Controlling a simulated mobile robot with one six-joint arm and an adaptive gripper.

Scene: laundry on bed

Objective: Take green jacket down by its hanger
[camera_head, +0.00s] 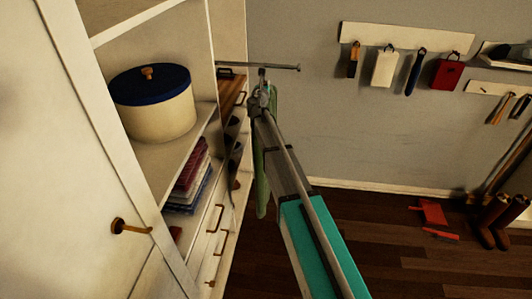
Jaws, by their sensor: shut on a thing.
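The green jacket (262,187) hangs as a narrow strip of cloth, seen almost edge-on beside the open shelf unit. My arm crosses in front and hides much of it. My gripper (263,92) is at the jacket's top, just below a thin metal rail (285,67). It is shut on the jacket's hanger, which is too small and covered to make out clearly. I cannot tell whether the hanger's hook still touches the rail.
The shelf unit on the left holds a cream pot with a blue lid (152,104) and folded cloths (188,178). A white door with a knob (131,227) stands nearest. A wall rack (405,36) carries small items. Boots (497,220) and a red dustpan (432,211) are on the floor, right.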

